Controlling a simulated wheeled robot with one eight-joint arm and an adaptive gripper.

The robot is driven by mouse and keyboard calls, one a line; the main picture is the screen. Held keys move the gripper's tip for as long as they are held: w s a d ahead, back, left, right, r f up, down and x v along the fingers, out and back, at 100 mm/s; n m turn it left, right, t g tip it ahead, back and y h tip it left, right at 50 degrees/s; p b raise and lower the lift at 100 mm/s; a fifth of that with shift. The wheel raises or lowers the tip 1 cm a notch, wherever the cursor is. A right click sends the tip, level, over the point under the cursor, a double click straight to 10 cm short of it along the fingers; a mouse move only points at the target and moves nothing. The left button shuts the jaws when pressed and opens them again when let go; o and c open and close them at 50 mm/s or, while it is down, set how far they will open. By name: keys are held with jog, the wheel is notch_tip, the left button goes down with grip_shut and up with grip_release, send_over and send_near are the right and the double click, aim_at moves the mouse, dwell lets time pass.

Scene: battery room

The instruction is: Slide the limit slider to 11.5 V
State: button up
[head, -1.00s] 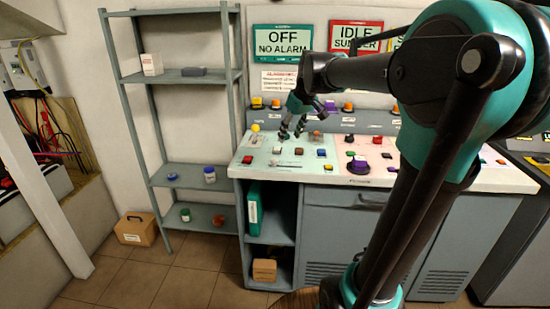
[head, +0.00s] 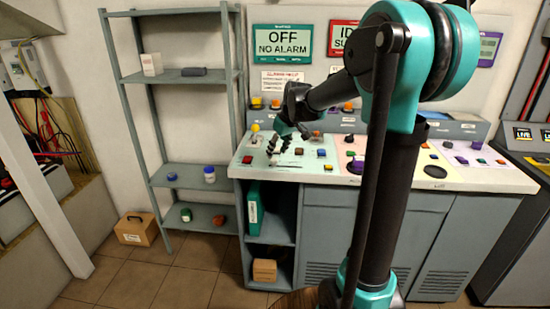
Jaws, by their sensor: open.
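My gripper (head: 278,148) is open, with its dark fingers pointing down over the pale green left section (head: 306,166) of the control console. The fingertips are close to the console top; I cannot tell whether they touch it. A thin dark slot-like strip (head: 288,167) lies near the front edge of that section, just in front of the fingers. It may be the limit slider, but its handle and any voltage marks are too small to read. The fingers hide part of the panel around them.
A yellow knob (head: 255,128) stands at the console's back left. Grey shelving (head: 188,78) stands left. A sign (head: 283,42) reads OFF, NO ALARM. My arm covers the console's middle.

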aim_at(274, 159)
jog(key=shift+x, duration=2.05)
jog(key=shift+c, duration=0.2)
grip_shut()
